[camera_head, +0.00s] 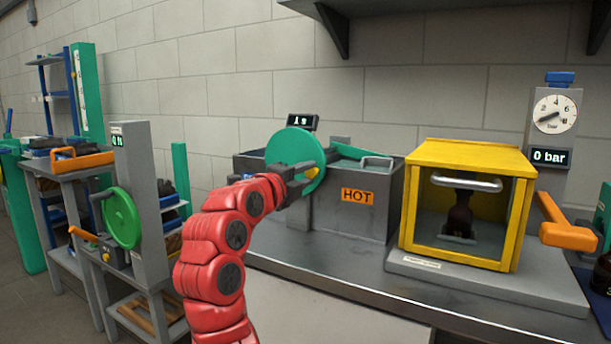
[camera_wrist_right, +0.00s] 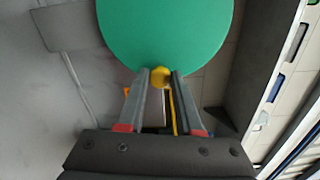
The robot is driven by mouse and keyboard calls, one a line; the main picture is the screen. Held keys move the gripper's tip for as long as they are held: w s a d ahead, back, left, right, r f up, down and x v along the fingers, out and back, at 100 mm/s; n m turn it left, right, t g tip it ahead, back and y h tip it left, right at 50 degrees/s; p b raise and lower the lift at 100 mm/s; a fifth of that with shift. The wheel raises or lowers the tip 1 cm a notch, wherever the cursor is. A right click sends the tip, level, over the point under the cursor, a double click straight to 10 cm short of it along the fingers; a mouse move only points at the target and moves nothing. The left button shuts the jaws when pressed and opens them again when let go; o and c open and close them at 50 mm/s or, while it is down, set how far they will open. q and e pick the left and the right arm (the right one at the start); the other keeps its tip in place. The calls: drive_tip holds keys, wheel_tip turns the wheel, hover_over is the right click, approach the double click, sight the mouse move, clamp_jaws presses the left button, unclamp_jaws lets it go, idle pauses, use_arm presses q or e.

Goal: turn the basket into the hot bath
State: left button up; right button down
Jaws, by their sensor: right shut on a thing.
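The hot bath (camera_head: 355,212) is a grey tank with an orange HOT label, standing on the metal bench. A green disc wheel (camera_head: 292,148) is at its left front, with a small display reading about 1 s above it. My right gripper (camera_head: 305,174) is at the wheel's lower edge, shut on its yellow knob (camera_head: 312,172). In the right wrist view the yellow knob (camera_wrist_right: 160,77) sits between the fingertips, against the green disc. A metal handle (camera_head: 377,162) shows at the tank's top right; the basket itself cannot be made out. My left gripper is not in view.
A yellow guard box (camera_head: 470,150) with a dark bottle (camera_head: 459,215) inside stands right of the bath. Beyond it are a 0 bar gauge (camera_head: 555,112) and an orange lever (camera_head: 566,235). Another green wheel (camera_head: 121,218) and shelving stand left. The bench front (camera_head: 330,265) is clear.

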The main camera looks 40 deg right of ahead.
drive_tip(key=c, duration=0.6)
unclamp_jaws()
drive_tip(key=p+v, duration=0.3)
drive_tip(key=v, duration=1.4)
drive_tip(key=shift+a, duration=0.2)
